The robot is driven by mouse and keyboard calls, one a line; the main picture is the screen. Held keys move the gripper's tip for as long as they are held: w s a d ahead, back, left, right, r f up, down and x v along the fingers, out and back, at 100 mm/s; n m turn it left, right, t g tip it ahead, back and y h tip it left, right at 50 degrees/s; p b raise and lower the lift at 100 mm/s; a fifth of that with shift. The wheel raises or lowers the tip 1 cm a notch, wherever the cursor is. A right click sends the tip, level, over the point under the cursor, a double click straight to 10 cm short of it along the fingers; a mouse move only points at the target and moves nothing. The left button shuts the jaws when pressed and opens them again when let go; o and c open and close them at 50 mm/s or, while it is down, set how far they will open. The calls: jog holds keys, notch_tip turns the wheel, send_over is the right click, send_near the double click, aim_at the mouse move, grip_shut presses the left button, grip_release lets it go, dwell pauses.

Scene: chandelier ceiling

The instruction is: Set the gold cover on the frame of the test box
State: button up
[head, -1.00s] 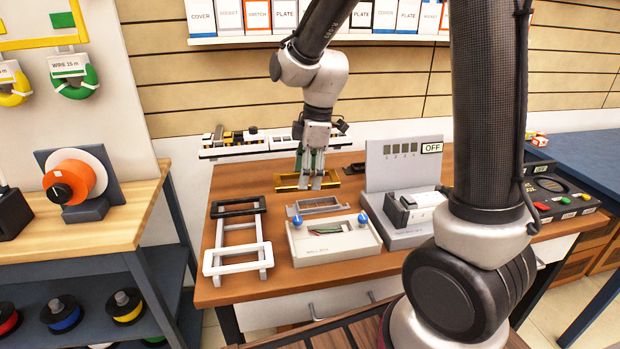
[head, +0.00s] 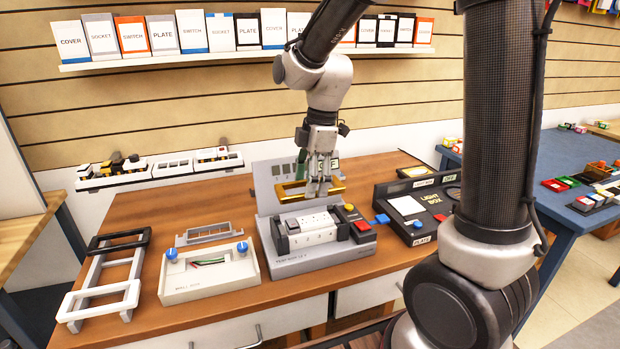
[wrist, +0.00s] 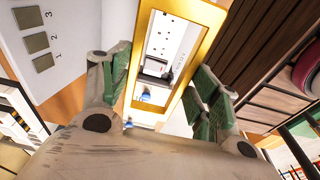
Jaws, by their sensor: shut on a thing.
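My gripper (head: 319,188) is shut on the gold cover (head: 334,187), a rectangular open frame. It holds the cover in the air above the test box (head: 297,265), near the box's upright grey panel. In the wrist view the gold cover (wrist: 212,20) spans between the green finger pads, and a white socket strip (wrist: 171,35) shows through its opening. In the head view the test box carries a white socket module (head: 313,228) in a dark frame (head: 283,241). The fingers and cover hide part of the panel and its display.
A wall box (head: 207,277) with blue knobs stands left of the test box, with a grey bracket (head: 207,233) behind it. A rack (head: 102,290) with black and white frames is at far left. A light box (head: 418,210) stands at right.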

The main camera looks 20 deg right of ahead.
send_over(309, 220)
jog(key=shift+s+d+f, duration=0.1)
jog(key=shift+f, duration=1.5)
jog(key=shift+d+f, duration=0.1)
jog(key=shift+f, duration=1.5)
jog(key=shift+f, duration=0.2)
jog(key=shift+f, duration=0.6)
jog(key=shift+f, duration=0.15)
jog(key=shift+f, duration=0.45)
jog(key=shift+f, duration=0.1)
jog(key=o, duration=1)
jog(key=shift+o, duration=0.2)
